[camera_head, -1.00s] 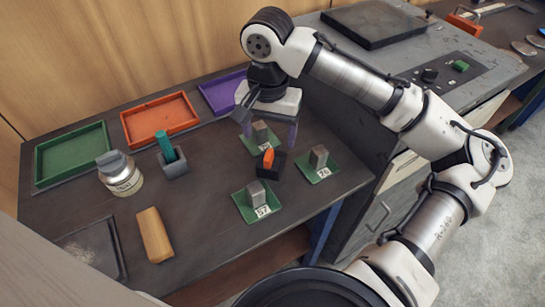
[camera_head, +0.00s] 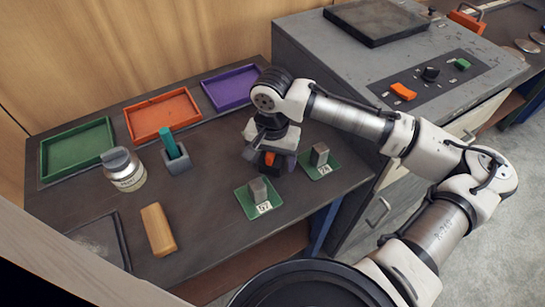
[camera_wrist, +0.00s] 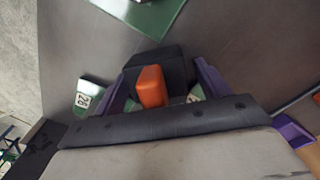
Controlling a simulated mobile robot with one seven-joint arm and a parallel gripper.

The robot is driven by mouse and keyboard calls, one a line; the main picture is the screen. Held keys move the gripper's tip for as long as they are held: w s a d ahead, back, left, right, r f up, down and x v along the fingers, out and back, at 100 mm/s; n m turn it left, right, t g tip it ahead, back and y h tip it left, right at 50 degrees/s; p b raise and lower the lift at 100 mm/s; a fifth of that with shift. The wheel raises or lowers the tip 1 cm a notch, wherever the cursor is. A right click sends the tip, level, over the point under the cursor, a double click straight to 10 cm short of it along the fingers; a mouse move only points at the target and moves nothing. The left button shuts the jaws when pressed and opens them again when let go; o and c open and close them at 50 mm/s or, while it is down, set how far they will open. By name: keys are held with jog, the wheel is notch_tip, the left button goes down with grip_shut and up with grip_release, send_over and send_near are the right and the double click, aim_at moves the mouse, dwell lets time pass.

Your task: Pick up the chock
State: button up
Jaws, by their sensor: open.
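An orange piece (camera_head: 269,159) stands in a small dark block among the green plates. I cannot tell for sure which item is the chock; this is the one at my gripper. The wrist view shows the orange piece (camera_wrist: 151,86) and the dark block (camera_wrist: 155,60) between my purple fingers. My gripper (camera_wrist: 163,82) is open, one finger on each side; whether they touch the block cannot be told. In the head view my gripper (camera_head: 270,160) points down and partly hides both.
Green plates with grey blocks stand close by, one labelled 57 (camera_head: 258,198) and one at the right (camera_head: 320,164). A tan block (camera_head: 158,230), a jar (camera_head: 124,170) and a teal piece in a grey holder (camera_head: 175,155) stand left. Coloured trays line the back.

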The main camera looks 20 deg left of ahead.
jog(key=shift+c, duration=0.3)
jog(key=c, duration=1.2)
jog(key=shift+r, duration=0.1)
notch_tip(320, 180, up, 20)
jog(key=b, duration=0.1)
